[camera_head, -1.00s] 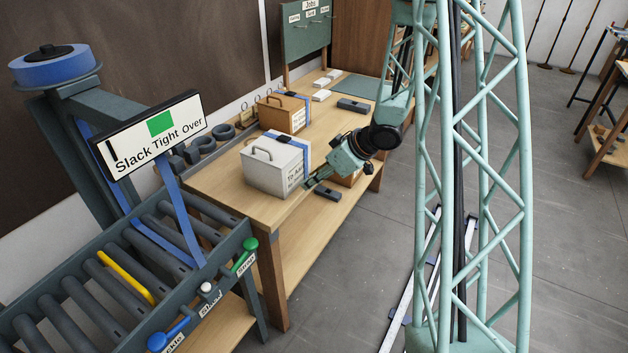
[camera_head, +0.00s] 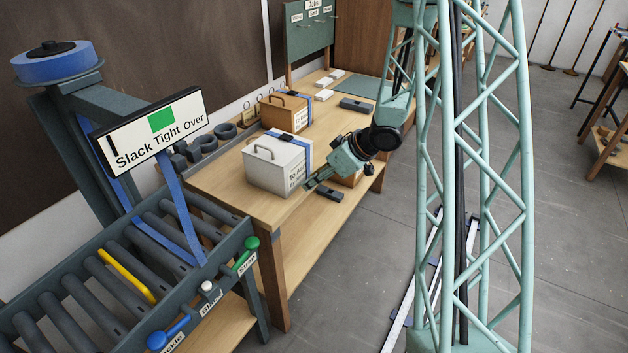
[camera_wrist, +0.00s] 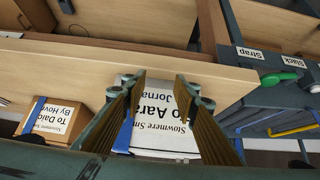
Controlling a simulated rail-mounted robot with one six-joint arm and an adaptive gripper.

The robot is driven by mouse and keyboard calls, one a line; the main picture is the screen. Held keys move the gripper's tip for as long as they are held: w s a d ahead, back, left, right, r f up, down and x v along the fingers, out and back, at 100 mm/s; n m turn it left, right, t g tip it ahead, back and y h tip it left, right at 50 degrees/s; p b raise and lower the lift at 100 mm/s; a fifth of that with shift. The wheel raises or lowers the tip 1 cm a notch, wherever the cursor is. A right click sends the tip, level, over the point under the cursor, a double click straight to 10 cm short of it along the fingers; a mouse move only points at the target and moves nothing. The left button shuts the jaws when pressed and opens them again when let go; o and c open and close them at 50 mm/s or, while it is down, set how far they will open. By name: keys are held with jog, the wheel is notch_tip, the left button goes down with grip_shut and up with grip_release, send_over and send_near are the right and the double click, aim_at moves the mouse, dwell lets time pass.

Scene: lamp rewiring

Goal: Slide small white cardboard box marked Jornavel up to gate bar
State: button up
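The white box (camera_head: 264,174) stands on the wooden table, with a handle on top and a blue strap with a black buckle at its back. In the wrist view the white box (camera_wrist: 163,143) shows between my fingers, its label upside down and partly hidden, reading "To Aara" and "Jorna". My gripper (camera_head: 313,183) is low at the box's labelled right side. In the wrist view my gripper (camera_wrist: 160,79) has its fingers apart; I cannot tell whether they touch the box. A yellow bar (camera_head: 126,276) lies among the rollers of the conveyor; no label names it as the gate bar.
The roller conveyor (camera_head: 75,300) has blue, white and green levers and a strap sign above.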

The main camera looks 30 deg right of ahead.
aim_at(300, 164)
jog(key=shift+w+a+p, duration=0.45)
jog(key=shift+w+a, duration=0.05)
jog(key=shift+w, duration=0.4)
jog(key=shift+w+a+p, duration=0.5)
jog(key=shift+w+a, duration=0.05)
jog(key=shift+w, duration=0.4)
jog(key=shift+w+a+p, duration=0.45)
jog(key=shift+w+a, duration=0.05)
jog(key=shift+w, duration=0.4)
jog(key=shift+w+a+p, duration=0.5)
jog(key=shift+w, duration=0.4)
jog(key=shift+w+a+p, duration=0.45)
jog(key=shift+w+p, duration=0.1)
jog(key=shift+w, duration=0.3)
jog(key=shift+w+a+p, duration=0.5)
jog(key=shift+w, duration=0.4)
jog(key=shift+s+d+r+p, duration=0.45)
jog(key=shift+s+d+r, duration=0.05)
jog(key=shift+s, duration=0.4)
jog(key=shift+s+d+r+p, duration=0.4)
jog(key=shift+s+d+r, duration=0.1)
jog(key=shift+s, duration=0.4)
jog(key=shift+s+d+r+p, duration=0.45)
jog(key=shift+s+d+r, duration=0.05)
jog(key=shift+s, duration=0.4)
jog(key=shift+r, duration=0.1)
